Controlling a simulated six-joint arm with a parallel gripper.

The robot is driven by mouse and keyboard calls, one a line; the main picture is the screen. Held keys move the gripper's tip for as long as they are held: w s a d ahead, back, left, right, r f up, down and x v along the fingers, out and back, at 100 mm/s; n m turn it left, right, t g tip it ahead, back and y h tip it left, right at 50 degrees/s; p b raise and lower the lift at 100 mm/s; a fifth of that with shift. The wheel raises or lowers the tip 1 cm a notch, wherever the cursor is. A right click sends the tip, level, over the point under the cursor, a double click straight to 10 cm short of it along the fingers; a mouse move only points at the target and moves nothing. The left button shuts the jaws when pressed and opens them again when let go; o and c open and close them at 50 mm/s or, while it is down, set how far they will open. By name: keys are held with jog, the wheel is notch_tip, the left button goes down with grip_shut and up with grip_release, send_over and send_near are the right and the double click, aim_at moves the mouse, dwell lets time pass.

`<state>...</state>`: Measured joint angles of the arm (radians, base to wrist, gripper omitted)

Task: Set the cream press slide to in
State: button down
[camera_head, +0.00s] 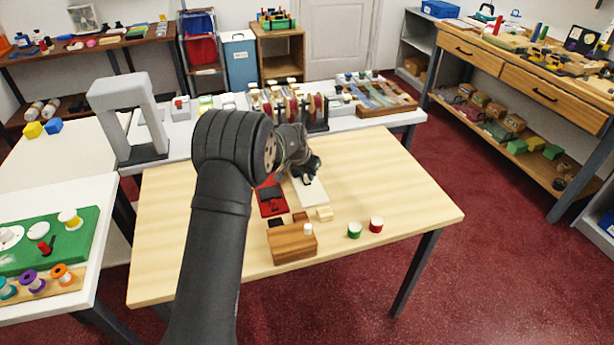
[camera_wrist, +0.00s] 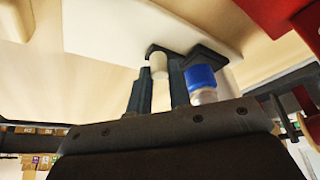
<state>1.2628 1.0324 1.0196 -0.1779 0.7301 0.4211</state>
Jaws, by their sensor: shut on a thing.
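The cream-white plate (camera_head: 311,192) lies on the wooden table, partly hidden under my gripper (camera_head: 305,168). In the wrist view the same plate (camera_wrist: 110,28) fills the upper left. A small cream knob (camera_wrist: 158,65) shows between the fingertips of my gripper (camera_wrist: 160,75), which is shut on it. I cannot tell the slide's setting, as its track is mostly hidden. A blue-topped piece with a pale base (camera_wrist: 201,78) is close beside the right finger.
A red piece with a dark top (camera_head: 272,203) lies left of the plate. The table's right side is clear.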

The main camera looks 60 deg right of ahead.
jog(key=shift+w+d, duration=0.1)
jog(key=shift+w, duration=0.05)
jog(key=c, duration=1.3)
grip_release()
jog(key=shift+d, duration=0.1)
jog(key=shift+r, duration=0.1)
jog(key=v, duration=1.7)
jog(key=shift+a, duration=0.2)
